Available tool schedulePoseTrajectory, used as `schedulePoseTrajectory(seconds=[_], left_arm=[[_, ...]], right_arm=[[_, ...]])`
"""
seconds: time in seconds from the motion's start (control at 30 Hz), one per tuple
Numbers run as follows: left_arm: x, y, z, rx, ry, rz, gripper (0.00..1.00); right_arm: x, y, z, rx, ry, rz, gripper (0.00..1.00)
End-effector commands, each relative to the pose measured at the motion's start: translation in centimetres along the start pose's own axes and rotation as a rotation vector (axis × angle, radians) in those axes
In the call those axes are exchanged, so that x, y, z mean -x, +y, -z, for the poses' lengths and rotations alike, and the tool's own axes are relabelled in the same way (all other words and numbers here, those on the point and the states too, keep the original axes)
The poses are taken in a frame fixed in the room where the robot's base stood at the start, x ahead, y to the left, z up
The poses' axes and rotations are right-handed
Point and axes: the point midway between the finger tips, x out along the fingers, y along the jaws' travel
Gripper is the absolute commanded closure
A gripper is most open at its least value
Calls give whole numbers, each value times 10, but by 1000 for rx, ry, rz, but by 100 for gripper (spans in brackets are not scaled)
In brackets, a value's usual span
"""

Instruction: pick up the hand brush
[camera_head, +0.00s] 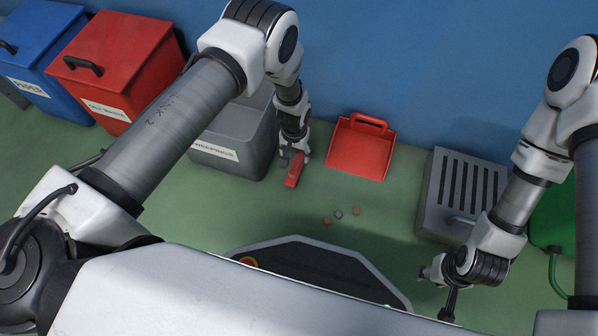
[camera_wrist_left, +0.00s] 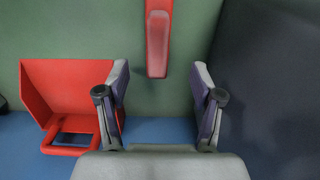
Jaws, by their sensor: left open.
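The hand brush, red with a paler inset face (camera_head: 292,178), is on the green floor beside the grey bin. It also shows in the left wrist view (camera_wrist_left: 158,40), at the top centre. My left gripper (camera_head: 294,156) is right at the brush's far end, pointing down. In the left wrist view my left gripper (camera_wrist_left: 160,77) is open, its fingers on either side of the brush's line, with no finger visibly touching it. My right gripper (camera_head: 436,287) is low on the right, away from the brush; its finger opening is unclear.
A red dustpan (camera_head: 358,152) lies right of the brush by the blue wall. A grey bin labelled sweepings (camera_head: 235,145) stands close on the left, with red (camera_head: 120,62) and blue (camera_head: 45,45) bins beyond. Small debris (camera_head: 339,213) and a slotted grey box (camera_head: 436,190) are to the right.

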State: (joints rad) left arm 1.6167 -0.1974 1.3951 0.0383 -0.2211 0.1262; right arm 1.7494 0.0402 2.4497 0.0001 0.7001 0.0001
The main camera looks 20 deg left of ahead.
Motion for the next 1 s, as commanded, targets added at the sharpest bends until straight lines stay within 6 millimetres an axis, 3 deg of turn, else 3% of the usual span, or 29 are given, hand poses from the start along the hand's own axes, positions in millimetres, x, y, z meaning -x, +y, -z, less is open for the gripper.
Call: schedulePoseTrajectory(seconds=[0.5, 0.73, 0.77, 0.93, 1.0], left_arm=[[-80, 3, 0, 0, -1, -1, 33], [-79, 3, 1, 0, 0, -1, 33], [-79, 3, 0, 0, 0, -1, 40], [-79, 3, 0, 0, 0, -1, 100], [-79, 3, 0, 0, 0, -1, 100]], right_arm=[[-59, 2, 3, -11, 8, -1, 60], [-56, 2, 4, -12, 9, -1, 60], [-56, 2, 4, -12, 9, -1, 60], [-56, 2, 3, -11, 9, -1, 60], [-56, 2, 3, -11, 8, -1, 60]])
